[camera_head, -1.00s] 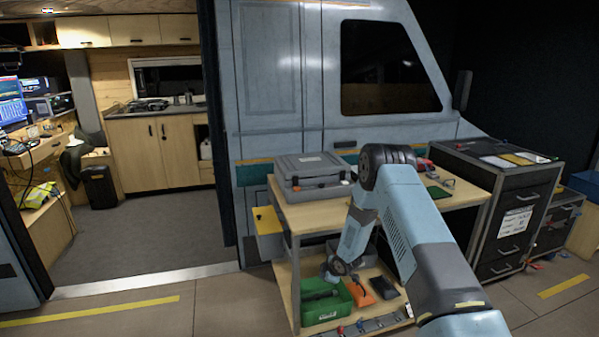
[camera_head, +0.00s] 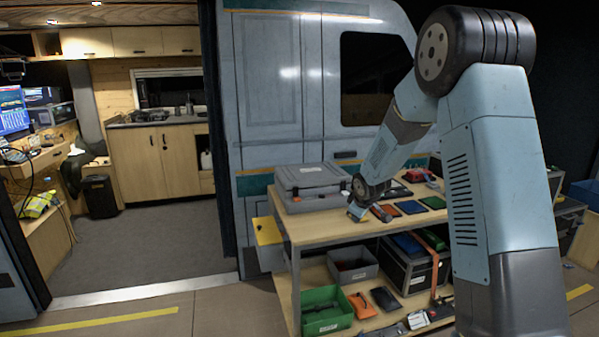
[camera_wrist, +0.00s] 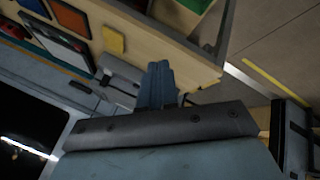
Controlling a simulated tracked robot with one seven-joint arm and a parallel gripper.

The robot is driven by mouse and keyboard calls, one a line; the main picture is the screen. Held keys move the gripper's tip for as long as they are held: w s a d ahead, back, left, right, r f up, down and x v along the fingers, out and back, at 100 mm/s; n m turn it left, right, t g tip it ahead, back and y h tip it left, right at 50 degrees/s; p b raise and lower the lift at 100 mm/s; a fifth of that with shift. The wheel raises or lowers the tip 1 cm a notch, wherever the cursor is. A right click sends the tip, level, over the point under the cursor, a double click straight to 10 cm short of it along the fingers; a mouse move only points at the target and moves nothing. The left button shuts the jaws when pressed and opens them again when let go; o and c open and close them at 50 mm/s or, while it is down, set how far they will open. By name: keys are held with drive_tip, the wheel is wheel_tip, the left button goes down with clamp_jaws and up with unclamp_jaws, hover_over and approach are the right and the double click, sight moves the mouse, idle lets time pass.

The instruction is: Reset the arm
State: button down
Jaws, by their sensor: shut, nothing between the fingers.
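My arm stands raised and bent at the right of the head view, reaching over the workbench (camera_head: 345,231). My gripper (camera_head: 356,213) is small and partly hidden by the wrist; it appears just above the bench top near its front left edge, beside the grey case (camera_head: 312,187). I cannot tell the exact gap to the bench. In the wrist view the gripper's blue fingers (camera_wrist: 159,76) are together, with nothing between them.
The bench top holds orange, blue and green flat pieces (camera_head: 410,207). The lower shelf holds a green bin (camera_head: 327,312), a grey bin (camera_head: 352,265) and a black case (camera_head: 415,268). The van wall stands behind. Open floor (camera_head: 150,240) lies left.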

drive_tip(key=s+d+r+m+h, duration=0.1)
drive_tip(key=s+d+r+m, duration=0.15)
drive_tip(key=s+r, duration=0.65)
drive_tip(key=s+d+r+m, duration=0.2)
drive_tip(key=s+r+m, duration=0.1)
drive_tip(key=s+r, duration=0.65)
drive_tip(key=s+r+m, duration=0.2)
drive_tip(key=s, duration=1)
drive_tip(key=s+r+m+g, duration=0.1)
drive_tip(key=s+m, duration=0.1)
drive_tip(key=s, duration=1.1)
drive_tip(key=shift+s+r+y, duration=0.2)
drive_tip(key=shift+r+y, duration=0.2)
drive_tip(key=shift+a+m, duration=0.1)
drive_tip(key=shift+m, duration=0.15)
